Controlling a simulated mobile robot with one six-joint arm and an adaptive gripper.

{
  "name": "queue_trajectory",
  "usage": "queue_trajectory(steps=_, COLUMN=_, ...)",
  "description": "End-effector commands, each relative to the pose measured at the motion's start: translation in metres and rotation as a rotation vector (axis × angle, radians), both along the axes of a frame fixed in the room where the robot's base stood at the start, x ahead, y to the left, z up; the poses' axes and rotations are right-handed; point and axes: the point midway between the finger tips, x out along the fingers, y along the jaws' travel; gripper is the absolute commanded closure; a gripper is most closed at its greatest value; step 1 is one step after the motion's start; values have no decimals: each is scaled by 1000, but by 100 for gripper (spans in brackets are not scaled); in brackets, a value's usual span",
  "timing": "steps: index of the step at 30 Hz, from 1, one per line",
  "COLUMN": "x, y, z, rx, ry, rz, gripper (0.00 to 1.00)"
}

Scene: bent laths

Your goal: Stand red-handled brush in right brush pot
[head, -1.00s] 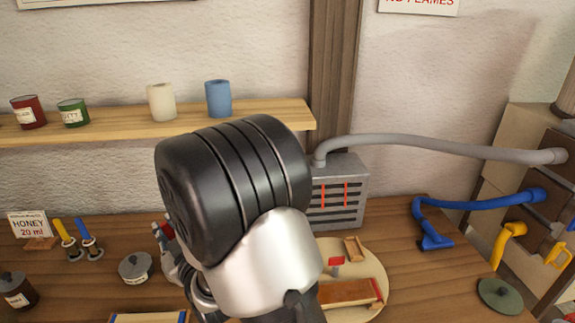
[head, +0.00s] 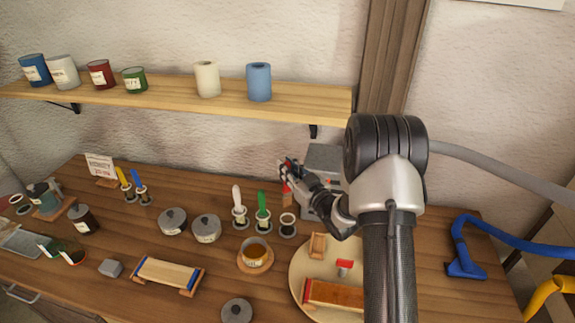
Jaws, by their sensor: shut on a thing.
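My gripper (head: 288,172) is up in front of the grey box, shut on the red-handled brush. Only a small red part of the brush (head: 287,188) shows below the jaws, with a brownish end under it; the rest is hidden by the jaws. The right brush pot (head: 288,226) is a small dark-rimmed pot on a round base, and it looks empty. The brush hangs above this pot, apart from it. To its left, a green-handled brush (head: 262,203) and a white-handled brush (head: 237,196) stand in two like pots.
A round board (head: 298,279) with wooden pieces lies to the right front. The grey box (head: 325,160) stands behind. A shelf (head: 300,98) runs above.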

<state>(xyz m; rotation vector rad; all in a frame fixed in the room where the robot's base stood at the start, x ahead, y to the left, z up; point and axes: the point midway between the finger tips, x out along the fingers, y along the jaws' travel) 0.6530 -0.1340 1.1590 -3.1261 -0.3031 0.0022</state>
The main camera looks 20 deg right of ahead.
Motion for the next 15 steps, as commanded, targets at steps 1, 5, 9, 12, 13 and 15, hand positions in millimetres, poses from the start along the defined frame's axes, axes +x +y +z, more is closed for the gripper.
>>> queue_trajectory(steps=1, x=0, y=0, z=-6, rx=0, ry=0, rz=0, gripper=100)
queue_trajectory(steps=5, x=0, y=0, z=-17, rx=0, ry=0, rz=0, gripper=100)
queue_trajectory(steps=9, x=0, y=0, z=-27, rx=0, ry=-1, rz=-1, gripper=100)
queue_trajectory(steps=12, x=0, y=0, z=-36, rx=0, ry=0, rz=-1, gripper=100)
queue_trajectory(steps=13, x=0, y=0, z=-38, rx=0, ry=0, rz=-1, gripper=100)
queue_trajectory(steps=15, x=0, y=0, z=-44, rx=-1, ry=0, rz=-1, gripper=100)
